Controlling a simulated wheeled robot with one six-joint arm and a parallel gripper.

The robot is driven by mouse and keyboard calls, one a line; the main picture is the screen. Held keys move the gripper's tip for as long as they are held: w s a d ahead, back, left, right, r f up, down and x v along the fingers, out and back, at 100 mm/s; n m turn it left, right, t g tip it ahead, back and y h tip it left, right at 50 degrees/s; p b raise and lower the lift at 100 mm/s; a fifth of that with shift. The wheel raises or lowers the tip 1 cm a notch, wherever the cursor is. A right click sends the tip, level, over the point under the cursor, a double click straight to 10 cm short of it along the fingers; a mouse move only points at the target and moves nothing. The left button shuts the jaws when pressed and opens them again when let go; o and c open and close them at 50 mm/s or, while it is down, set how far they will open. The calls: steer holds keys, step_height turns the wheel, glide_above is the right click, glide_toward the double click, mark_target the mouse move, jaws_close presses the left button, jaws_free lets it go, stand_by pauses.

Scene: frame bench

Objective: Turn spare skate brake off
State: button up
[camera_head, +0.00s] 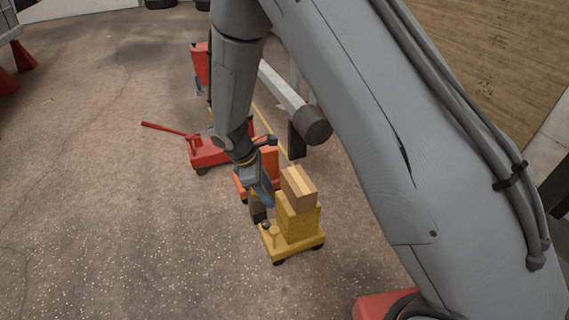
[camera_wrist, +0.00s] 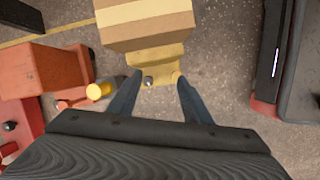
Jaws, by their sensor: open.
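A yellow skate (camera_head: 298,244) on small dark wheels stands on the floor, with a yellow block and a wooden block (camera_head: 299,187) stacked on it. In the wrist view its yellow deck (camera_wrist: 155,72) carries a small dark knob (camera_wrist: 148,82) and a short yellow post beside it. My gripper (camera_wrist: 156,98) is open and empty, its fingers either side of the knob in that view; I cannot tell whether they touch. In the head view my gripper (camera_head: 262,200) is just left of the yellow skate. An orange skate (camera_head: 241,186) stands behind, partly hidden by my arm. Which skate is the spare is not marked.
A red jack with a long handle (camera_head: 165,129) stands behind the orange skate. The wrist view shows an orange block (camera_wrist: 38,70) and a yellow-capped post (camera_wrist: 98,90) at left. A grey beam (camera_head: 283,90) is behind my arm.

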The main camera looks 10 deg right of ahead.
steer(key=s+d+r+m+p, duration=0.1)
steer(key=s+d+r+p, duration=0.1)
steer(key=r, duration=0.4)
steer(key=s+d+r+m+p, duration=0.2)
steer(key=r+p, duration=0.2)
steer(key=r, duration=0.2)
steer(key=shift+d+r+g+y, duration=0.15)
steer(key=shift+d+g+y, duration=0.15)
steer(key=shift+d, duration=0.05)
